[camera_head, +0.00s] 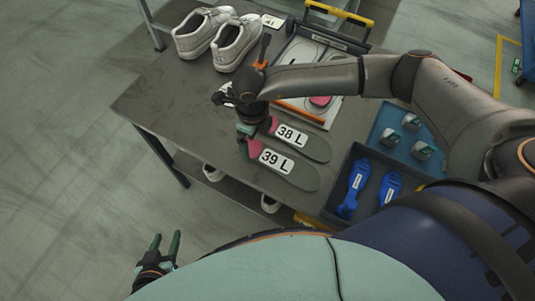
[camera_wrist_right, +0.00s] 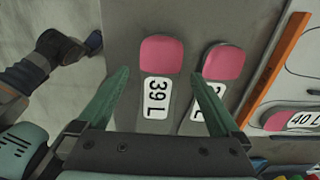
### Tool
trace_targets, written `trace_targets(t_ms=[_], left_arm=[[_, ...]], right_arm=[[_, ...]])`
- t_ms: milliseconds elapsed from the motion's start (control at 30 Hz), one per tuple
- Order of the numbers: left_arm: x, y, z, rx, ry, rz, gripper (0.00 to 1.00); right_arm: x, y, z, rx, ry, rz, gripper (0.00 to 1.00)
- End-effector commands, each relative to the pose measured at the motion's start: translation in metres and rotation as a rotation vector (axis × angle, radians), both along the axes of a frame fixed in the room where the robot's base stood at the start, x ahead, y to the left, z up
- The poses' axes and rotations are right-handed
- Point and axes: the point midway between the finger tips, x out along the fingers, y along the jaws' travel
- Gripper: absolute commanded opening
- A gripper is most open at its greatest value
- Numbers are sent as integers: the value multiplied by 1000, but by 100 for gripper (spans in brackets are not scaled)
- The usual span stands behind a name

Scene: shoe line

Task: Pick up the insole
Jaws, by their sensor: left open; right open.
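A grey insole with a pink heel, labelled 39 L (camera_head: 303,177), lies flat on the table. A similar insole labelled 38 L (camera_head: 318,149) lies beside it. My right gripper (camera_head: 245,141) is open above the pink ends of these insoles. In the right wrist view, its fingers (camera_wrist_right: 160,76) stand on either side of the 39 L insole (camera_wrist_right: 161,55), with nothing gripped. The other insole (camera_wrist_right: 223,62) is just right of the right finger, which partly covers its label. My left gripper (camera_head: 163,250) is open and empty, low over the floor left of the table.
White shoes (camera_head: 237,43) stand at the table's back left. A fixture with an orange bar (camera_head: 300,115) holds another pink-ended insole labelled 40 L (camera_wrist_right: 303,121). A dark bin (camera_head: 335,187) with blue shoe-shaped pieces (camera_head: 355,185) and a blue tray (camera_head: 383,124) are at right.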

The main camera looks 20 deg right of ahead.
Motion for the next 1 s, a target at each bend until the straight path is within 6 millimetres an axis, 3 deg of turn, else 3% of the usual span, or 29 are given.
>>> trace_targets(t_ms=[200, 467, 1000], left_arm=[[0, 0, 3, 0, 1, 0, 50], [0, 0, 3, 1, 1, -1, 50], [-1, 0, 2, 0, 1, -1, 50]], right_arm=[[0, 0, -27, 0, 1, 0, 100], [0, 0, -30, 1, 1, 0, 100], [0, 0, -29, 1, 1, 0, 39]])
